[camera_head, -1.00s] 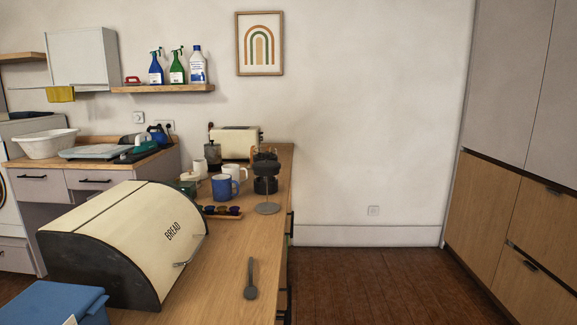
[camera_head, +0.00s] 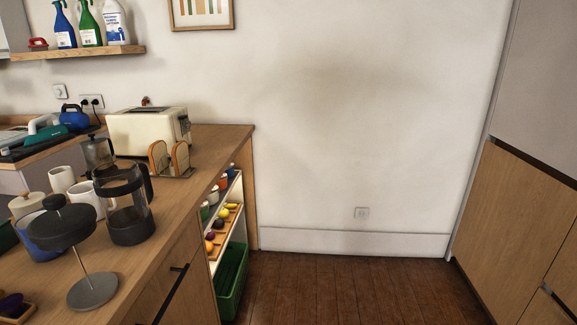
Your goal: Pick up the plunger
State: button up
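The plunger (camera_head: 64,226) stands on the wooden counter at the lower left. It has a dark domed lid with a round knob on top, a thin metal rod and a flat grey disc (camera_head: 93,291) resting on the counter. It looks slightly tilted and is separate from the dark-framed glass press jug (camera_head: 128,212) just behind it to the right. The plunger's lid partly hides a blue mug (camera_head: 42,247). My gripper is not in view.
A toast rack (camera_head: 171,160) and toaster (camera_head: 148,128) stand farther back. An egg-shaped set on a tray (camera_head: 14,306) is at lower left. Floor (camera_head: 340,290) right of the counter is clear.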

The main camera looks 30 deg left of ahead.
aim_at(64, 225)
jog(key=i, duration=0.95)
jog(key=i+l+u, duration=0.1)
jog(key=i, duration=0.9)
jog(key=u, duration=0.45)
jog(key=i+u, duration=0.15)
jog(key=u, duration=0.3)
jog(key=l+u, duration=0.1)
jog(key=u, duration=0.35)
jog(key=i+u, duration=0.1)
jog(key=u, duration=0.35)
jog(key=k+l, duration=0.05)
